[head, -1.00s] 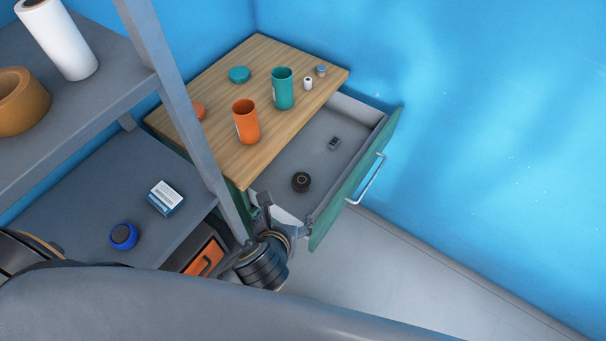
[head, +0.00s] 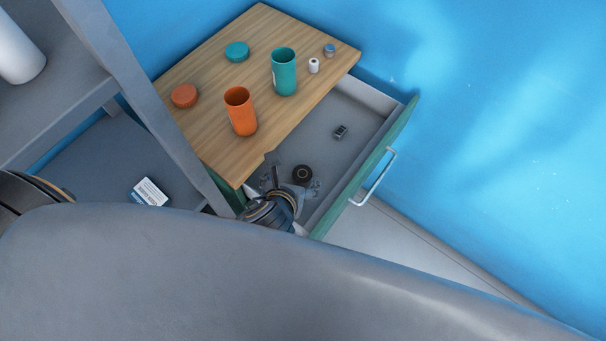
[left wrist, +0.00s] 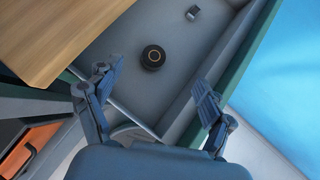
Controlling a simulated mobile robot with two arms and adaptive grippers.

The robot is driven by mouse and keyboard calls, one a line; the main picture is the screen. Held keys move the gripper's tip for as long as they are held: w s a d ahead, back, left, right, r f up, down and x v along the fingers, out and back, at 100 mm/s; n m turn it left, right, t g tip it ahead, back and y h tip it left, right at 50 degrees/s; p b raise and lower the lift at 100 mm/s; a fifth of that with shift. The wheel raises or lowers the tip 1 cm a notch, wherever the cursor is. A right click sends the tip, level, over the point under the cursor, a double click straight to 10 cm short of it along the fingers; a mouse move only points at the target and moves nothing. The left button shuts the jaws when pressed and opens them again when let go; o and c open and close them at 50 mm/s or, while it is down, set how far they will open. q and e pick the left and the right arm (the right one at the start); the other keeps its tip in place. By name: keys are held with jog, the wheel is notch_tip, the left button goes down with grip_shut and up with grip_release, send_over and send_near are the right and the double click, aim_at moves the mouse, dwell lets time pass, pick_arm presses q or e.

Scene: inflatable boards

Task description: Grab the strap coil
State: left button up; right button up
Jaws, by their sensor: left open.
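The strap coil, a small black roll (head: 303,174) with a tan ring on top, lies on the grey floor of the open drawer (head: 345,108). It also shows in the left wrist view (left wrist: 153,57), ahead of the fingers and between their lines. My left gripper (head: 293,178) is at the drawer's near end, just short of the coil. In the left wrist view its two fingers (left wrist: 158,88) are spread wide with nothing between them. My right gripper is in neither view.
A small dark item (head: 341,131) lies deeper in the drawer. The wooden top (head: 210,75) beside it bears an orange cup (head: 240,112), a teal cup (head: 284,72) and lids. A grey shelf post (head: 150,100) stands left of my gripper. The drawer front (head: 365,175) bounds the right.

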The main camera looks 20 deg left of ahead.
pick_arm(q)
notch_tip(320, 180, down, 3)
jog(key=b, duration=0.7)
send_near(302, 174)
jog(key=b+x, duration=0.1)
jog(key=x, duration=0.9)
jog(key=shift+w+f, duration=0.1)
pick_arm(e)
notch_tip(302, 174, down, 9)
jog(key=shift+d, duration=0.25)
pick_arm(q)
jog(key=shift+c, duration=0.5)
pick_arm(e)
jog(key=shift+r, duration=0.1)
pick_arm(q)
jog(key=c, duration=1.2)
